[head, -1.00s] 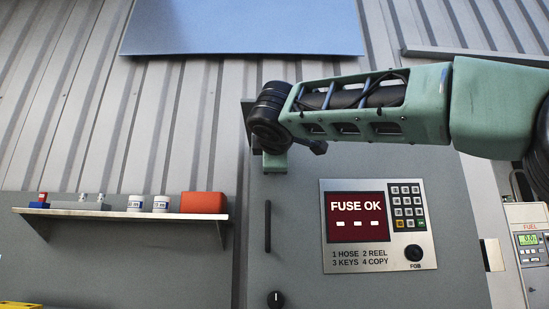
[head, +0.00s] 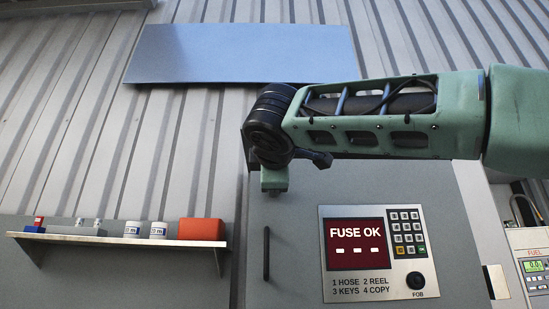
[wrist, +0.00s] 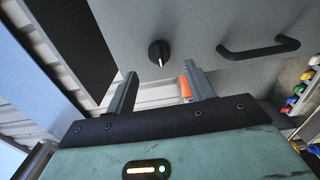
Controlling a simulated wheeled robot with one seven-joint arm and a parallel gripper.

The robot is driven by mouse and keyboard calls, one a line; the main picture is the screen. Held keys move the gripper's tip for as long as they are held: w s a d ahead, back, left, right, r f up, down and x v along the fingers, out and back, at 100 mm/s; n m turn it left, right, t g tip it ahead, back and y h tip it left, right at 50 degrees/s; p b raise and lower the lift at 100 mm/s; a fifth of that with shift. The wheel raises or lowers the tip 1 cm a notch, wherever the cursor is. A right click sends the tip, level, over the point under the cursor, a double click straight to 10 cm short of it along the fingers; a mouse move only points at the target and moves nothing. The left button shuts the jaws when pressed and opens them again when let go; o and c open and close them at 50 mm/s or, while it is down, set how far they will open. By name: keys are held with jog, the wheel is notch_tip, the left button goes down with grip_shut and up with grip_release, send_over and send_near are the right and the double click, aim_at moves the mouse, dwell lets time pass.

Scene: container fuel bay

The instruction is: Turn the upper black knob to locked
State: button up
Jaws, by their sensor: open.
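A round black knob (wrist: 159,53) with a white pointer mark sits on the grey cabinet door (wrist: 200,25) in the wrist view. The mark points toward the bottom of that picture. The knob lies on the side of the black bar handle (wrist: 260,48) that is upper in the head view, so it appears to be the upper knob. My gripper (wrist: 160,73) is open, its two fingers apart and pointing toward the door. The knob shows between and beyond the fingertips, apart from them. In the head view my arm hides the knob and the fingers.
A panel (head: 378,250) reading FUSE OK, with a keypad and FOB button, is on the door right of the handle (head: 266,254). A shelf (head: 110,240) at left carries small jars and an orange-red box (head: 201,229). A fuel unit (head: 530,262) stands at far right.

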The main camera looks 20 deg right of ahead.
jog(key=b+v, duration=0.1)
jog(key=v, duration=1)
jog(key=shift+s, duration=0.35)
jog(key=shift+a, duration=0.1)
jog(key=a+f+n+g+y+p, duration=0.1)
jog(key=a+f+g+y+p, duration=0.2)
jog(key=f, duration=1.1)
jog(key=a+f+g+y+p, duration=0.1)
jog(key=a+f+g+p, duration=0.3)
jog(key=f, duration=1)
jog(key=s+d+f+m+g+p, duration=0.1)
jog(key=s+d+f+m+g, duration=0.1)
jog(key=s+f, duration=0.3)
jog(key=s+d+f+m+g+y, duration=0.1)
jog(key=s+d+f+m+g, duration=0.1)
jog(key=s+f, duration=0.4)
jog(key=s+d+f+m+g+y+p, duration=0.1)
jog(key=s+f+m+g, duration=0.3)
jog(key=f, duration=0.7)
jog(key=shift+s+d+f+g+p, duration=0.2)
jog(key=shift+s+d+g+p, duration=0.1)
jog(key=shift+s+d+g, duration=0.65)
jog(key=shift+s+a, duration=0.1)
jog(key=shift+a, duration=0.1)
